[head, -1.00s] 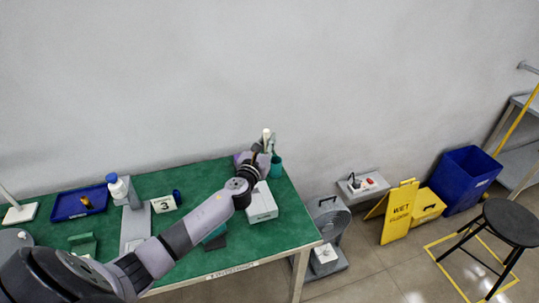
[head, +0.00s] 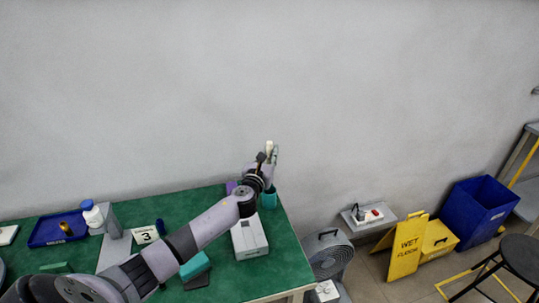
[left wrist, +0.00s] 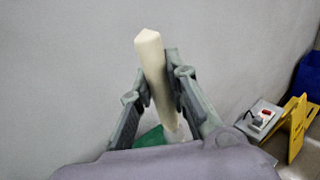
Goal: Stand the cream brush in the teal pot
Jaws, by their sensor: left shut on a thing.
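The cream brush (head: 269,147) is held near upright in my left gripper (head: 271,157). In the left wrist view, the cream brush (left wrist: 152,68) stands between the two fingers of the left gripper (left wrist: 158,92), its pale end pointing up and its lower part hidden low in the picture. The teal pot (head: 269,199) stands at the right back end of the green table, partly hidden by my left wrist. The gripper and brush appear above the pot; the brush's lower end is hidden in the head view. My right gripper is not in view.
On the green table (head: 285,262), a pale grey box (head: 249,240) stands in front of the pot. A teal block (head: 194,267), a number 3 sign (head: 145,236), a white bottle (head: 92,216) and a blue tray (head: 48,230) lie further left.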

